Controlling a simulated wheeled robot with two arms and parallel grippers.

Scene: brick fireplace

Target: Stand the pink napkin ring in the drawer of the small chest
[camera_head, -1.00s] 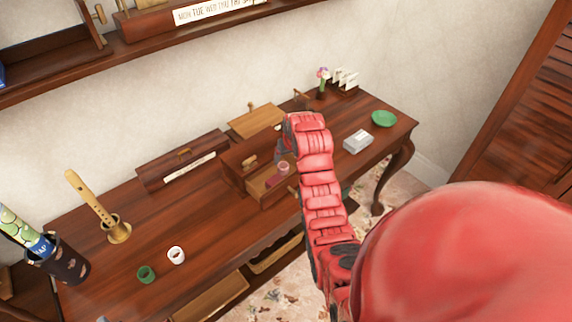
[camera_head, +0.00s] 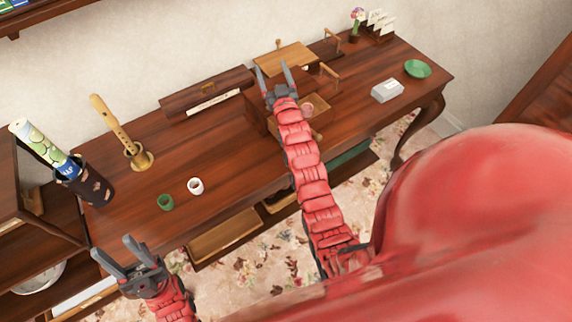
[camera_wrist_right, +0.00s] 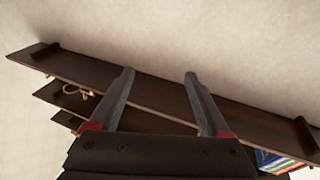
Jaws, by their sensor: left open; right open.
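The pink napkin ring (camera_head: 308,111) is in the open drawer (camera_head: 320,102) of the small chest (camera_head: 256,113), partly behind my right arm. Whether it stands upright or lies flat is too small to tell. The chest is largely hidden by the same arm. My right gripper (camera_head: 273,72) is open and empty, above and behind the chest, with its fingers pointing up the picture. In the right wrist view the open fingers (camera_wrist_right: 160,88) have nothing between them. My left gripper (camera_head: 112,250) is open and empty in front of the table, at lower left.
On the table (camera_head: 235,150) stand a green ring (camera_head: 166,202), a white ring (camera_head: 195,186), a brass holder with a wooden flute (camera_head: 113,125), a long box (camera_head: 205,92), a grey box (camera_head: 387,91) and a green dish (camera_head: 418,68). A wall shelf (camera_wrist_right: 165,92) shows in the right wrist view.

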